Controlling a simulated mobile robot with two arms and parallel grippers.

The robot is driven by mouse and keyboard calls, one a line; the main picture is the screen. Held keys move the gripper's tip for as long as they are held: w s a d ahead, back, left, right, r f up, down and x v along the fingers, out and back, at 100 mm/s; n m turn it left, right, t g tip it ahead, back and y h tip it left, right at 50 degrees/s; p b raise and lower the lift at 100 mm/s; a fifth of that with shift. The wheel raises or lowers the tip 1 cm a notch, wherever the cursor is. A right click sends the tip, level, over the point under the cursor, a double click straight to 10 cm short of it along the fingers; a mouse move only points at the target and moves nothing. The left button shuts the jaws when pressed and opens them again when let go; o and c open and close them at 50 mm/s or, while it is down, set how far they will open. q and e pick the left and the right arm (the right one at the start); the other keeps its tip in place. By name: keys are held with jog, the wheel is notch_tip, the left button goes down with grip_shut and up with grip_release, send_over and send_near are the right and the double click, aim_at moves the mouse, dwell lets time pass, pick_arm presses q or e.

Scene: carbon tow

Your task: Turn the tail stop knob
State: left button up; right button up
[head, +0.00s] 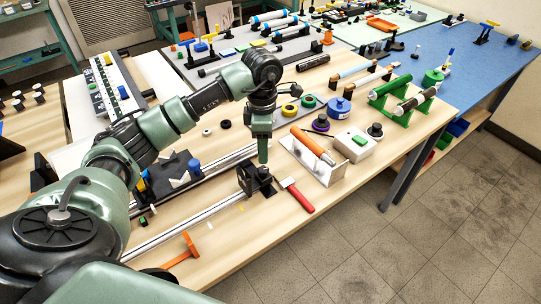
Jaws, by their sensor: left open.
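My left arm comes in from the left, and its green gripper (263,158) points straight down over the wooden bench. The gripper is open, though the gap between its fingers is hard to see from here. Its tips are just above a black block (257,182) at the right end of a long silver rail (185,222). I take this block to be the tail stop. Its knob cannot be told apart, as the gripper and dark parts overlap there. I cannot tell whether the fingertips touch the block. My right gripper is not in view.
A red-handled tool (298,196) lies just right of the block. An orange clamp-like tool (184,250) lies near the front edge. A clear stand with an orange roller (313,147) and a white box (354,147) stand to the right. A second rail (232,160) runs behind.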

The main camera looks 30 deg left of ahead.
aim_at(263, 169)
pick_arm(q)
jog(key=f, duration=0.2)
jog(key=s+f+p, duration=0.1)
jog(key=f, duration=0.1)
jog(key=shift+s+f+p, duration=0.15)
jog(key=shift+f+p, duration=0.15)
jog(key=shift+f, duration=0.05)
jog(key=shift+w+f, duration=0.15)
jog(key=shift+f, duration=0.4)
jog(key=shift+w+f, duration=0.15)
jog(key=shift+f, duration=0.4)
jog(key=c, duration=1.1)
grip_shut()
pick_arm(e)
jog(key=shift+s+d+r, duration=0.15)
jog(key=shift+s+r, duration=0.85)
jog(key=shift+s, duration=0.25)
